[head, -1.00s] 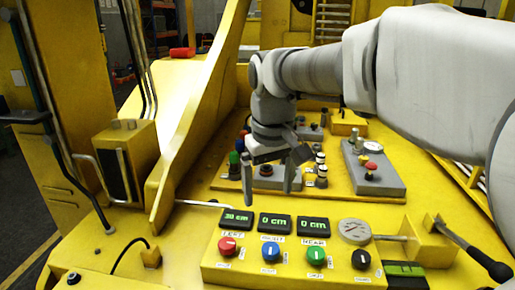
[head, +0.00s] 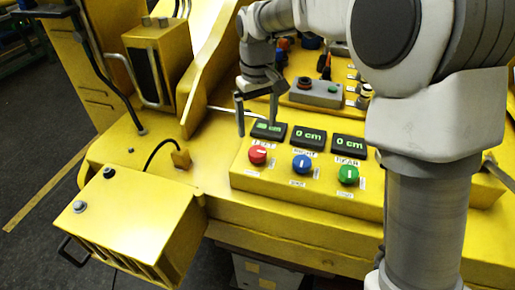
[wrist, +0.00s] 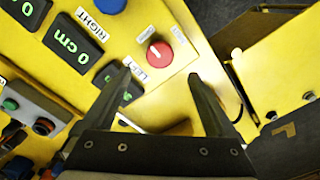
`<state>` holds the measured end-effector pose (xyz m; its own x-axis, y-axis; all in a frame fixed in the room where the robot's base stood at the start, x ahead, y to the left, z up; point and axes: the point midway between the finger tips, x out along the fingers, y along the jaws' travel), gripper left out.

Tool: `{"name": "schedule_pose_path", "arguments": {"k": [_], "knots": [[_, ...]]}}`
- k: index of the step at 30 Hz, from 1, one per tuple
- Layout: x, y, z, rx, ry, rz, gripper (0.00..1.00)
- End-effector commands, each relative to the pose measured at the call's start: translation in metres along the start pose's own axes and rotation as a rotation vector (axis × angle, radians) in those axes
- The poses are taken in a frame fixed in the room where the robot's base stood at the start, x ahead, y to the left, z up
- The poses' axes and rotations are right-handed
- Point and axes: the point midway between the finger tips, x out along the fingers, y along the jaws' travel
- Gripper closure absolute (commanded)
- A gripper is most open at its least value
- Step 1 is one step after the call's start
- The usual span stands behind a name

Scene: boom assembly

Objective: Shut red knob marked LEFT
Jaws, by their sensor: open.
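The red knob labelled LEFT (head: 257,155) sits at the left end of the control row on the yellow panel; it also shows in the wrist view (wrist: 160,55). Its white pointer line shows. My gripper (head: 257,125) is open and empty, fingers down, just behind the knob and over the LEFT display (head: 266,129). In the wrist view my gripper's fingertips (wrist: 161,77) lie apart on either side of the line to the knob, which appears just beyond them. I see no contact. The LEFT display's reading is unclear.
A blue knob (head: 302,164) and a green knob (head: 348,174) stand to the right, under displays reading 0 cm. A yellow box (head: 135,220) stands at front left. A grey button box (head: 316,93) lies behind. The panel around the red knob is clear.

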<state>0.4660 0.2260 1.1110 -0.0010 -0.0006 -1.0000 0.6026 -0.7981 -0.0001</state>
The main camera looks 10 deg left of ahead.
Motion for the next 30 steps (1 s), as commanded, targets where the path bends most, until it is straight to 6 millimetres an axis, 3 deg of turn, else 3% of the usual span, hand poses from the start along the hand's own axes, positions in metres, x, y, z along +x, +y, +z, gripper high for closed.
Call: {"name": "schedule_pose_path", "arguments": {"k": [6,12,18,26,30], "knots": [[0.049,0.000,0.001,0.001,-0.003,0.000,0.09],[0.078,0.000,0.000,0.001,-0.001,0.000,0.09],[0.090,0.000,0.000,0.000,0.000,0.000,0.09],[0.090,0.000,0.000,0.000,0.001,0.000,0.09],[0.090,0.000,0.000,0.000,0.001,0.000,0.34]]}}
